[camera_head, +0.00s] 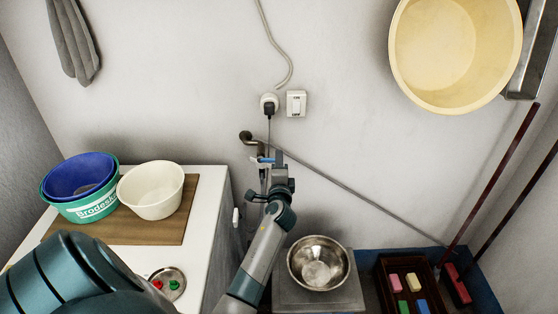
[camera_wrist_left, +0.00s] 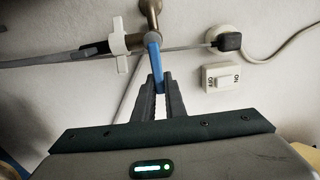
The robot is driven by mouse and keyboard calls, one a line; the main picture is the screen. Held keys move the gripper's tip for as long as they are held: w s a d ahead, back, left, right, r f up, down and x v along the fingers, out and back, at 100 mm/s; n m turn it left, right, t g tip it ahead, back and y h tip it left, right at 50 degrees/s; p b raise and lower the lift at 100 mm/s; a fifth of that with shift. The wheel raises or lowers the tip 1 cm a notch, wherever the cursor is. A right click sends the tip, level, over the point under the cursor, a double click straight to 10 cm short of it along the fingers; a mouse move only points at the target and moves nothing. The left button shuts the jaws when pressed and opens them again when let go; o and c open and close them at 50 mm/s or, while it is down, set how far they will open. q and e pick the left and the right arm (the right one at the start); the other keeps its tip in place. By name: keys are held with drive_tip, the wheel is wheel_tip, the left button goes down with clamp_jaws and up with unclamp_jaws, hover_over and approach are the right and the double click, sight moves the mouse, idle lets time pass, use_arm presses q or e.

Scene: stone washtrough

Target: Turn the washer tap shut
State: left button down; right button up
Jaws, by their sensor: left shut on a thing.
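The washer tap (camera_head: 248,138) sticks out of the wall below the socket, a brownish metal pipe with a blue lever. In the left wrist view the tap's pipe (camera_wrist_left: 149,8) comes down at the top centre, with a white cross-shaped fitting (camera_wrist_left: 121,42) to its left. The blue lever (camera_wrist_left: 154,58) hangs down, its lower end between the fingertips of my left gripper (camera_wrist_left: 159,84). That gripper is shut on the lever. In the head view my left gripper (camera_head: 268,164) partly hides the tap. My right gripper is not in view.
A white washer (camera_head: 208,250) with a board, basins (camera_head: 151,190) and a bowl stands to the left. A steel bowl (camera_head: 318,263) sits on stone below the tap. A socket with plug (camera_head: 268,104) and switch are above.

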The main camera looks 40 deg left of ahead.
use_arm(q)
drive_tip(key=shift+r, duration=0.1)
drive_tip(key=c, duration=1.8)
unclamp_jaws()
